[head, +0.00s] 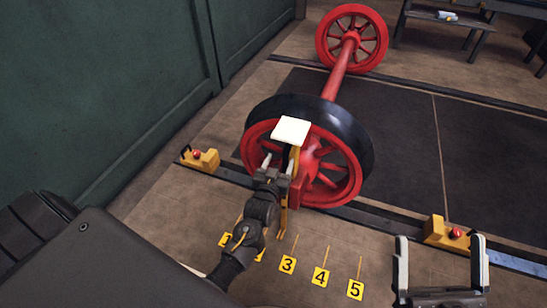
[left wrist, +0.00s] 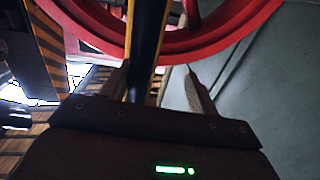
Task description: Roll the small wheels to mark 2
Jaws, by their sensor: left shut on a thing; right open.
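The wheelset has red spoked wheels; the near wheel (head: 345,155) has a black tyre, and a red axle (head: 339,76) runs to the far wheel (head: 352,38). A yellow upright bar (head: 283,205) with a white plate (head: 291,131) on top stands at the near wheel's front. My left gripper (head: 285,175) is shut on a dark, yellow-edged bar (left wrist: 147,45), with the red rim behind it. The bar's lower end appears between marks 2 and 3, but exact alignment is unclear. My right gripper (head: 440,241) is open and empty.
Floor plates include mark 1 (head: 225,240), mark 3 (head: 288,265), mark 4 (head: 320,277) and mark 5 (head: 355,290). Yellow blocks with red buttons stand at the near rail, left (head: 202,160) and right (head: 447,233). A green wall (head: 95,90) is at left; a bench (head: 445,20) is at back right.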

